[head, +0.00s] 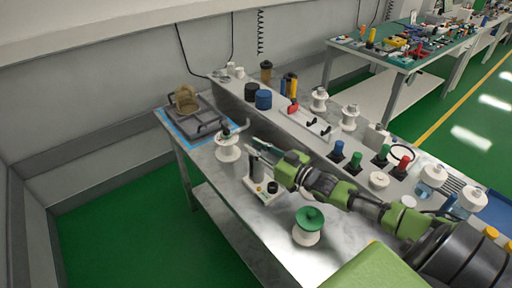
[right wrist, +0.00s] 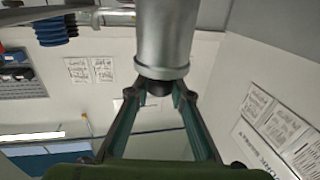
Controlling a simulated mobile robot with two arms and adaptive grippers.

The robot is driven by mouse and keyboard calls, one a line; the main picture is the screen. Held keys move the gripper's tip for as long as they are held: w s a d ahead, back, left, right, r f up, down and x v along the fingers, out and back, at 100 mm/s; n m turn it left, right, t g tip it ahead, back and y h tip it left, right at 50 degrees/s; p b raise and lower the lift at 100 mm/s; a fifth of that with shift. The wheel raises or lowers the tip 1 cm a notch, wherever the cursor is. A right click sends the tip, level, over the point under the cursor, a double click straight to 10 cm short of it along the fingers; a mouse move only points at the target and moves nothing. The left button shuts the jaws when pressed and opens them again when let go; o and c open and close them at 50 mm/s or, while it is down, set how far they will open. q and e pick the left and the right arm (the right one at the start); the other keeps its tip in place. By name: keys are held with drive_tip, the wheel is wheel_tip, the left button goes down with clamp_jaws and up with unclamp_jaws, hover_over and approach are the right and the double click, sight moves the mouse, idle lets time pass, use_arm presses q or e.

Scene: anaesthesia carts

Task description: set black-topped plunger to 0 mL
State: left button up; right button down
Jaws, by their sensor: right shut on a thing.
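My right gripper (head: 257,150) reaches in from the right over the near bench, above a small white stand (head: 256,189). In the right wrist view, the fingertips (right wrist: 162,91) are close together at the black end (right wrist: 158,87) of a grey cylinder (right wrist: 165,40) with a flanged rim. The gripper is shut on this black top. In the head view the gripper hides most of that part. I cannot read any mL scale. My left gripper is not in view.
A white spool (head: 228,150) stands left of the stand, and a green-topped spool (head: 309,222) stands nearer. A raised shelf behind carries blue, green and red-topped items (head: 381,155). A blue-edged mat with a tray (head: 207,129) lies at the bench's far left.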

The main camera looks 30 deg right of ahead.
drive_tip(key=shift+f, duration=0.3)
drive_tip(key=c, duration=1.8)
unclamp_jaws()
drive_tip(key=shift+f, duration=0.1)
drive_tip(key=shift+v, duration=6.05)
drive_tip(key=shift+r, duration=0.2)
